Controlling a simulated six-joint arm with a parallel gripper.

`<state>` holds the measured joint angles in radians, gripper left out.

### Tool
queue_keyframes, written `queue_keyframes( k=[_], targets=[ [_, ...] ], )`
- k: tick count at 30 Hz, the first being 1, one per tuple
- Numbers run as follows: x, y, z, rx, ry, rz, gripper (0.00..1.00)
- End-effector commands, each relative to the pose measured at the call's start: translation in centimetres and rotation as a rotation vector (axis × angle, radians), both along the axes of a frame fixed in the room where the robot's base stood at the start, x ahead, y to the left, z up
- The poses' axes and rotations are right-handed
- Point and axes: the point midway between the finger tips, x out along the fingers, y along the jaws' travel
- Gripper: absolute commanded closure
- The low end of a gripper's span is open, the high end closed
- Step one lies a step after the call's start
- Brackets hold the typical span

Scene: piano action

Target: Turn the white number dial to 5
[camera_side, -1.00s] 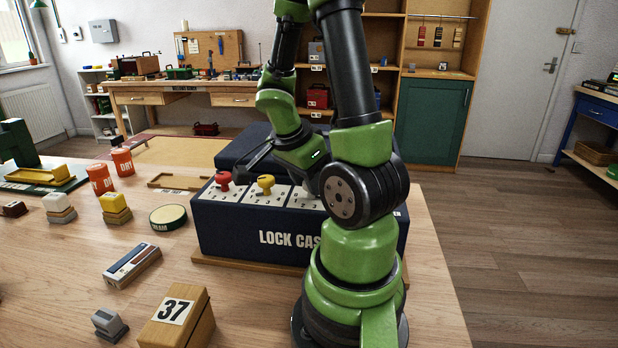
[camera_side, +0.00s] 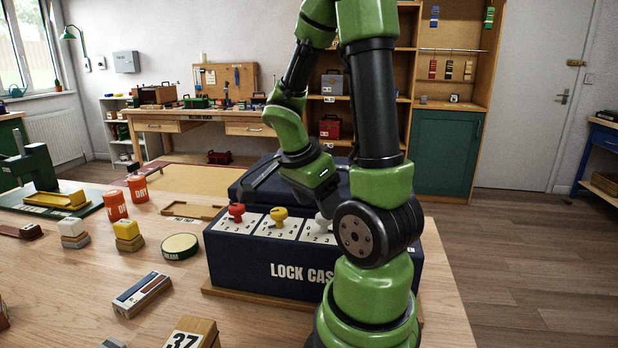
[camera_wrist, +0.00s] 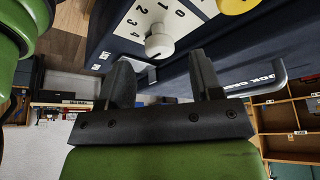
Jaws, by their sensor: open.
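The white dial (camera_wrist: 158,42) sits on a pale number plate (camera_wrist: 136,18) on the dark lock case. In the wrist view it lies just beyond and between my fingertips, apart from them. Several digits show around it, but I cannot tell which one it is set to. My gripper (camera_wrist: 161,68) is open and empty. In the side view the white dial (camera_side: 322,229) is the rightmost of the three dials, partly hidden by my arm.
The lock case (camera_side: 260,268) also carries a red dial (camera_side: 236,210) and a yellow dial (camera_side: 279,215). Its raised dark back section (camera_side: 250,177) stands close behind the dials. A round green tin (camera_side: 180,246) and a striped block (camera_side: 142,295) lie left of the case.

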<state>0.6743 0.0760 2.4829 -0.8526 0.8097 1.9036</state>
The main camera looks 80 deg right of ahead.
Motion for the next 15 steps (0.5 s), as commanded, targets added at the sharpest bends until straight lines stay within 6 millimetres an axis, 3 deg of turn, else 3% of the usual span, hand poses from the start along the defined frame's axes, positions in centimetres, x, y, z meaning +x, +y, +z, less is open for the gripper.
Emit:
queue_keyframes(
  k=[6,15],
  targets=[
    [1.1,1.1,3.7,-0.004,-0.007,0.004,0.41],
    [1.7,2.0,6.2,0.001,-0.002,0.003,0.41]
  ],
)
